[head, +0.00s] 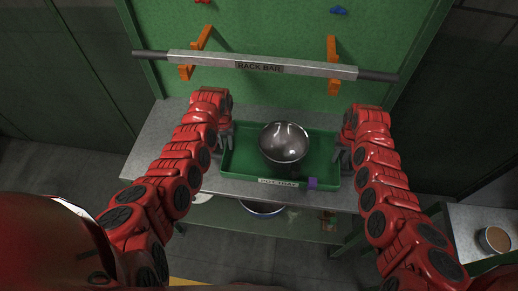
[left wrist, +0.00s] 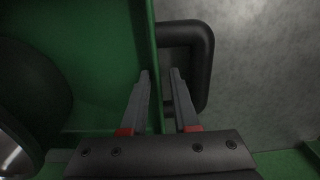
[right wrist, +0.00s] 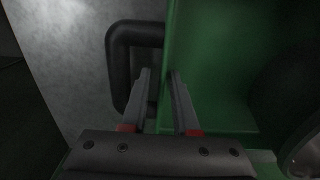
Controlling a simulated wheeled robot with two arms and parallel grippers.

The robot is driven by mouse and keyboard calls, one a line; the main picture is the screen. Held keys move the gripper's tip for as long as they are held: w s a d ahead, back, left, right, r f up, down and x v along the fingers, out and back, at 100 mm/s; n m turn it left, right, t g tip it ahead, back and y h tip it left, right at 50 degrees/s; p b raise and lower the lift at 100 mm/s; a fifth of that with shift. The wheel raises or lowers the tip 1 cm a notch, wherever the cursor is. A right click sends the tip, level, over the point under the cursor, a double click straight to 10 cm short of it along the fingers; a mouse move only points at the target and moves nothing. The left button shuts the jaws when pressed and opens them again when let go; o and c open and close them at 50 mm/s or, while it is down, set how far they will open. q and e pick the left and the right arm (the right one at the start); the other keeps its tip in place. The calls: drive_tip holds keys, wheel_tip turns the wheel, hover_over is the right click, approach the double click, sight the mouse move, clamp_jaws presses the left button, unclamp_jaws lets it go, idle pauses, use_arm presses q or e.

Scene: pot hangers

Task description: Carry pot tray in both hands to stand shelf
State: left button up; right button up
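The green pot tray (head: 235,165) lies on the grey stand top, its label facing the front. A shiny metal pot (head: 284,142) sits inside it. My left gripper (head: 226,138) is at the tray's left end. In the left wrist view its open fingers (left wrist: 160,75) straddle the tray wall beside a black handle (left wrist: 207,55). My right gripper (head: 343,153) is at the tray's right end. In the right wrist view its open fingers (right wrist: 160,73) straddle the wall beside the other black handle (right wrist: 115,65). Whether the fingertips touch the wall cannot be told.
The rack bar (head: 215,60) rests on orange hooks (head: 333,80) on the green back panel, behind the tray. A purple block (head: 312,183) is at the tray's front edge. A lower shelf (head: 290,222) holds a bowl (head: 262,208). A side table (head: 465,225) with a pot (head: 494,239) stands at right.

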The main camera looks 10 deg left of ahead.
use_arm(q)
drive_tip(key=shift+o, duration=0.3)
use_arm(e)
drive_tip(key=shift+o, duration=0.3)
drive_tip(key=shift+a, duration=0.1)
use_arm(q)
drive_tip(key=shift+d+r, duration=0.1)
drive_tip(key=shift+r, duration=0.1)
wheel_tip(320, 180, up, 7)
use_arm(e)
drive_tip(key=shift+r, duration=0.45)
wheel_tip(320, 180, up, 11)
